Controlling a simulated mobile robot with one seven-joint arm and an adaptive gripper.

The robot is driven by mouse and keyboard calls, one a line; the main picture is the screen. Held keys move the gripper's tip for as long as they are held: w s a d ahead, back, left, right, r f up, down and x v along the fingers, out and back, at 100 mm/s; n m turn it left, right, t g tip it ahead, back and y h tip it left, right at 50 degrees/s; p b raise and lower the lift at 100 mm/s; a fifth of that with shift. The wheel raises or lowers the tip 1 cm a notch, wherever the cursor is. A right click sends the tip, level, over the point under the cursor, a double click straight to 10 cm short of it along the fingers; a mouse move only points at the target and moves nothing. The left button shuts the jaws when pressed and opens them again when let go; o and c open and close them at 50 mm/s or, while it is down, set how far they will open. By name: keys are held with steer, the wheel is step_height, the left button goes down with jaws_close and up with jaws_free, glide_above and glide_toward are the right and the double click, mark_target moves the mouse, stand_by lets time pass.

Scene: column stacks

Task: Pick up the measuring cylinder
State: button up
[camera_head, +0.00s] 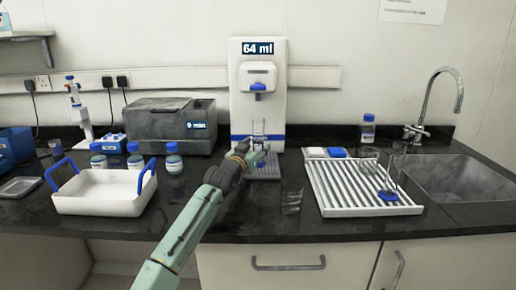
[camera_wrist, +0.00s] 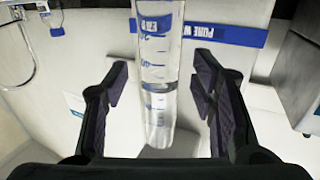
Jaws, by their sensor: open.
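A clear measuring cylinder with blue markings stands on the dispenser's drip tray (camera_head: 265,172), partly hidden behind my gripper (camera_head: 252,158) in the head view; its upper part (camera_head: 258,128) shows under the nozzle. In the wrist view, the cylinder (camera_wrist: 158,60) lies between the two open fingers of my gripper (camera_wrist: 160,88), with gaps on both sides. Clear liquid seems to be in it. The dispenser (camera_head: 235,100) is white and blue and its display reads 64 ml.
A glass beaker (camera_head: 291,198) stands to the right of my arm. A white drying rack (camera_head: 335,195) holds glassware, including a tall blue-based glass (camera_head: 388,194). A white tray with blue handles (camera_head: 100,205), several bottles and a grey machine (camera_head: 165,128) are left. The sink (camera_head: 455,178) is right.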

steer(key=shift+x, duration=1)
steer(key=shift+c, duration=0.6)
jaws_close()
